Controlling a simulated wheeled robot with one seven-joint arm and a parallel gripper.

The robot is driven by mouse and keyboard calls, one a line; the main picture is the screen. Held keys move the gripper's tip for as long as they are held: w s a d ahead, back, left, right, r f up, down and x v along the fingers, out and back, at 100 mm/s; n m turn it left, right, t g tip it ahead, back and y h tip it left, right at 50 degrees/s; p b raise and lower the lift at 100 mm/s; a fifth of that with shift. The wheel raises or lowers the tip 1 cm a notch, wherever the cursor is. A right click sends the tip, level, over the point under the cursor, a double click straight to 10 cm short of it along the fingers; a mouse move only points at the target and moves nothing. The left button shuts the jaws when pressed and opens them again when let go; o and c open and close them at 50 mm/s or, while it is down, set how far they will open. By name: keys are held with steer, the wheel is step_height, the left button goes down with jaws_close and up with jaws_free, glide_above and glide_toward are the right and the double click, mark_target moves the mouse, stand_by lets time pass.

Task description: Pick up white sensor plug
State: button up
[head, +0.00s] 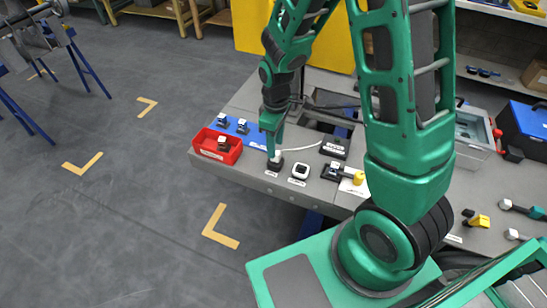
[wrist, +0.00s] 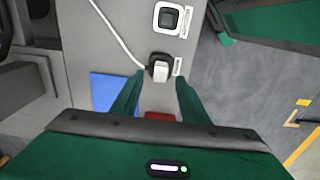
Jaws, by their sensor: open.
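The white sensor plug (head: 277,154) stands in a small black holder (head: 273,167) near the front edge of the grey bench, and a white cable runs from it to the right. In the wrist view the plug (wrist: 160,73) sits in its black holder, with the cable leading up and left. My gripper (head: 271,134) is directly above the plug in the head view, pointing down. In the wrist view my gripper (wrist: 159,82) is open, with one green finger on each side of the plug. Finger contact with it cannot be made out.
A red bin (head: 232,155) is to the left, and a blue mat (head: 254,140) with small parts lies behind.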

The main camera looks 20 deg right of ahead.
mark_target(276, 158)
steer(key=shift+f, duration=2.25)
steer(key=shift+c, duration=0.6)
jaws_close()
